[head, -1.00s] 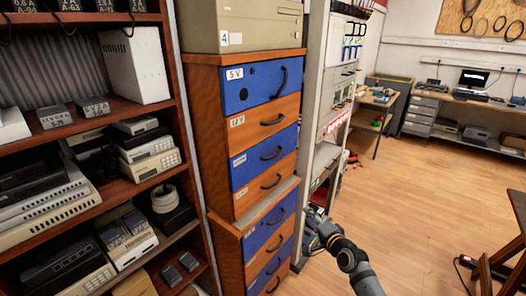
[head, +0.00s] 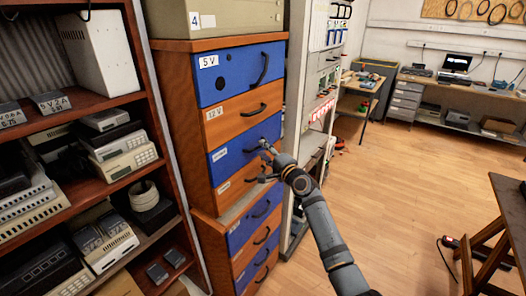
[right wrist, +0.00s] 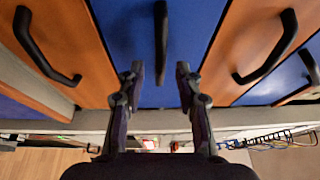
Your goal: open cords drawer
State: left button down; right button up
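A tall wooden drawer cabinet (head: 178,125) has blue and orange fronts with black bow handles. Its upper labels read 5 V and 12 V; the label on the blue drawer (head: 232,158) below them is too small to read surely. All the drawers look closed. My right gripper (head: 264,162) is at that blue drawer, near its handle. In the right wrist view the open fingers (right wrist: 158,76) stand on either side of the black handle (right wrist: 161,40), with gaps to it and nothing gripped. My left gripper is out of view.
A shelf rack (head: 160,190) with devices stands left of the cabinet. A beige box (head: 240,20) sits on top of the cabinet. A grey equipment rack stands just right of it. A wooden table (head: 508,215) is at the right; the floor (head: 400,200) between is clear.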

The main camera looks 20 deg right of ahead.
jog(key=shift+w+a, duration=0.1)
jog(key=shift+w, duration=0.3)
grip_shut()
